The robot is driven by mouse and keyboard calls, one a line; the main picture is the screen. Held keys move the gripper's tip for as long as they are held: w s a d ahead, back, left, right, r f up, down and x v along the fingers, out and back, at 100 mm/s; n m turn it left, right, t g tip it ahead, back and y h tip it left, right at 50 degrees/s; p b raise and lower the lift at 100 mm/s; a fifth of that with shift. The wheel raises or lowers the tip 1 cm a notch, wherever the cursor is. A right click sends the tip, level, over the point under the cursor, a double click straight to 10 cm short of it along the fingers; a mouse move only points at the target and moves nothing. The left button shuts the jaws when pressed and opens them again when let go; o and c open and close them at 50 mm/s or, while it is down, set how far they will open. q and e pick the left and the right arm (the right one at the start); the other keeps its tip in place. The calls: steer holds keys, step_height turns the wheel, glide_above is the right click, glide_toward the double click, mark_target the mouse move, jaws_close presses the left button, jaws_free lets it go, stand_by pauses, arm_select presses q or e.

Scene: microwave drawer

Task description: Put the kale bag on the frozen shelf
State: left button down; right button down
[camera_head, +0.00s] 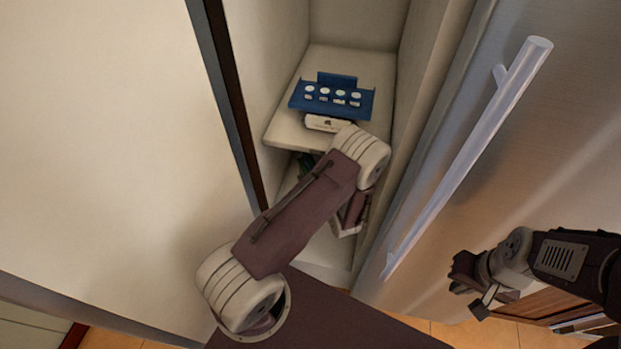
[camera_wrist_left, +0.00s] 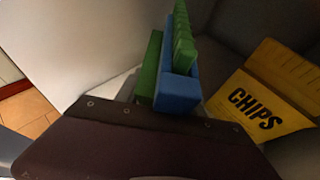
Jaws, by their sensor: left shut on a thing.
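My left arm reaches into the open tall compartment in the head view, and its forearm crosses the lower shelf area. The left gripper (camera_head: 350,208) is mostly hidden behind the forearm, below the upper shelf (camera_head: 290,132). In the left wrist view a dark riveted part fills the foreground and hides the fingertips. Just beyond it stand an upright green slab (camera_wrist_left: 149,68) and a blue block (camera_wrist_left: 178,92) with green ridges. I cannot make out which thing is held, or tell the kale bag for sure. My right gripper (camera_head: 468,284) hangs outside, apart from the compartment; its jaw opening is unclear.
A yellow chips package (camera_wrist_left: 262,103) leans at the right in the left wrist view. A blue tray (camera_head: 332,98) with white round tops sits on the upper shelf, a white box (camera_head: 330,123) before it. A door with a long handle (camera_head: 470,150) stands right. Compartment walls are close.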

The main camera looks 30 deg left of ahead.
arm_select(q)
steer(key=shift+f+b, duration=0.3)
steer(key=c, duration=0.6)
jaws_free()
steer(key=shift+c, duration=0.2)
steer(key=shift+s, duration=0.1)
steer(key=v, duration=0.9)
steer(key=shift+f, duration=0.1)
